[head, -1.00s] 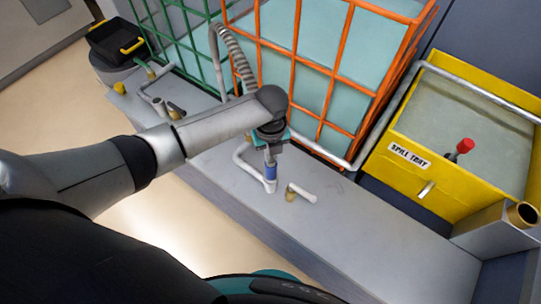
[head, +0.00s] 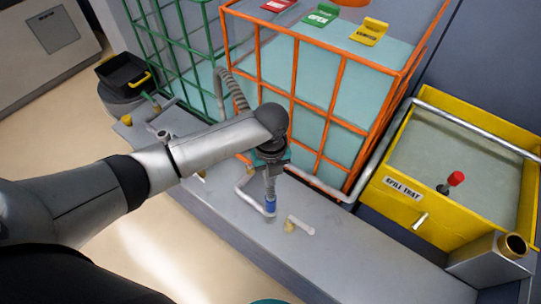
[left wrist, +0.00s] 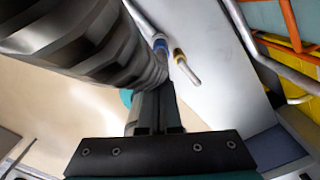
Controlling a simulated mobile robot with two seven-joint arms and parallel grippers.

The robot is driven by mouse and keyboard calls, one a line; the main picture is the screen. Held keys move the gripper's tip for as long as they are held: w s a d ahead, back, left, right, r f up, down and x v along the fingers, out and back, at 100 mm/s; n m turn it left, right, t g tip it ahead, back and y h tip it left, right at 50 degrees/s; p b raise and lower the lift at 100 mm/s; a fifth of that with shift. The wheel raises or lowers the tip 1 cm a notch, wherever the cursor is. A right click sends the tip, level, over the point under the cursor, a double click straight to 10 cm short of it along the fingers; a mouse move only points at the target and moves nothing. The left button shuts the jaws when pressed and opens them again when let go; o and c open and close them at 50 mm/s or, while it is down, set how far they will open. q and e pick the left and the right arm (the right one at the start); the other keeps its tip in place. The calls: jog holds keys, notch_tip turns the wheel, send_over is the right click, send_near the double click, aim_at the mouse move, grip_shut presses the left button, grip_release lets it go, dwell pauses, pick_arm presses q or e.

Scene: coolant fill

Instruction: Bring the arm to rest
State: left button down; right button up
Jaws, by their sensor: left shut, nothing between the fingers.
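My left arm reaches in from the left in the head view. Its gripper (head: 270,192) points down over the grey ledge (head: 330,248), with its fingers shut and empty. The fingertips line up in the picture with a blue-banded pipe fitting (head: 270,206); I cannot tell whether they touch it. In the left wrist view the closed fingers (left wrist: 158,88) and the blue band (left wrist: 160,43) appear with a gap between them. My right gripper is not in view.
A ribbed hose (head: 232,88) runs down behind my arm and looms close in the left wrist view (left wrist: 90,40). An orange caged tank (head: 312,92), a green cage (head: 168,55) and a yellow spill tray (head: 402,205) stand behind. A short brass-ended pipe (head: 301,226) is right of the gripper.

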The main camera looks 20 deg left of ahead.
pick_arm(q)
notch_tip(320, 180, up, 11)
jog(key=p, duration=0.1)
jog(key=shift+f, duration=0.2)
